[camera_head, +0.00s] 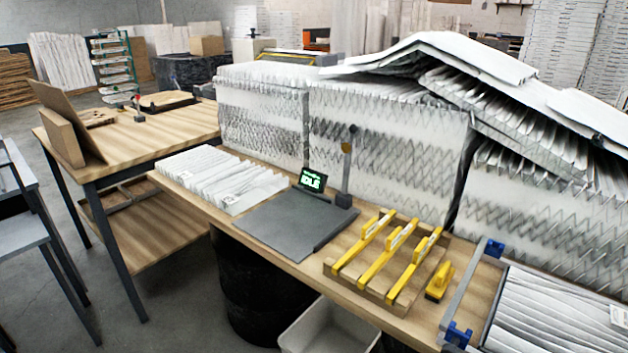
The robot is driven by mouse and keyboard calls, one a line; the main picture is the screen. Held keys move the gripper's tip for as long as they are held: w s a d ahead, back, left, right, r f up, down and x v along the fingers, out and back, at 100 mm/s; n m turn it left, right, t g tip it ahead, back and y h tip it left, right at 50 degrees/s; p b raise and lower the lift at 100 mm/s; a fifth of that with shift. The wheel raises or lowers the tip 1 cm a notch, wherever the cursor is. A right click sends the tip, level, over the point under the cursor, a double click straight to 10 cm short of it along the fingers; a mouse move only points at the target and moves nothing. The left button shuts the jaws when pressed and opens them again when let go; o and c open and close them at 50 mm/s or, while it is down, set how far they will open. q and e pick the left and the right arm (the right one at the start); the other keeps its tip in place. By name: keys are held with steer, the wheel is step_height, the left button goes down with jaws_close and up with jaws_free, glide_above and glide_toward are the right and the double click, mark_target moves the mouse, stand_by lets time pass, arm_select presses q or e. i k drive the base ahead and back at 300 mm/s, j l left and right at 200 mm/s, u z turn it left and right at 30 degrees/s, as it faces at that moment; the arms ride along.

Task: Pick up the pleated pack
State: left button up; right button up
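A white pleated pack (215,170) lies flat on the wooden bench (385,318), left of a dark grey plate (297,222). A second white pleated panel (560,315) lies at the bottom right in a dark frame with blue clamps (458,335); it is cut off by the picture edge. I cannot tell from this view which of the two the task means. Neither of my grippers shows in the head view.
Tall stacks of pleated packs (385,140) stand behind the bench, with loose sheets sagging over the right stack. A white bin (325,330) stands below.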

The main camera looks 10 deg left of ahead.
mark_target(236, 188)
steer(key=z, duration=0.6)
steer(key=i+j+z, duration=0.1)
steer(key=z, duration=1.1)
steer(key=j+z, duration=0.1)
steer(key=z, duration=0.5)
steer(key=j+z, duration=0.1)
steer(key=z, duration=1.1)
steer(key=j+z, duration=0.1)
steer(key=z, duration=0.5)
steer(key=k+z, duration=0.1)
steer(key=z, duration=0.5)
steer(key=k+l+u, duration=0.15)
steer(key=k+u, duration=0.25)
steer(key=k, duration=0.2)
steer(key=k+u, duration=0.35)
steer(key=k, duration=0.25)
steer(key=k+u, duration=0.1)
steer(key=k, duration=0.5)
steer(key=k+j+u, duration=0.1)
steer(key=k, duration=0.55)
steer(key=k+u, duration=0.1)
steer(key=u, duration=0.25)
steer(key=k+u, duration=0.1)
steer(key=u, duration=0.25)
steer(key=k+j+u, duration=0.1)
steer(key=u, duration=0.3)
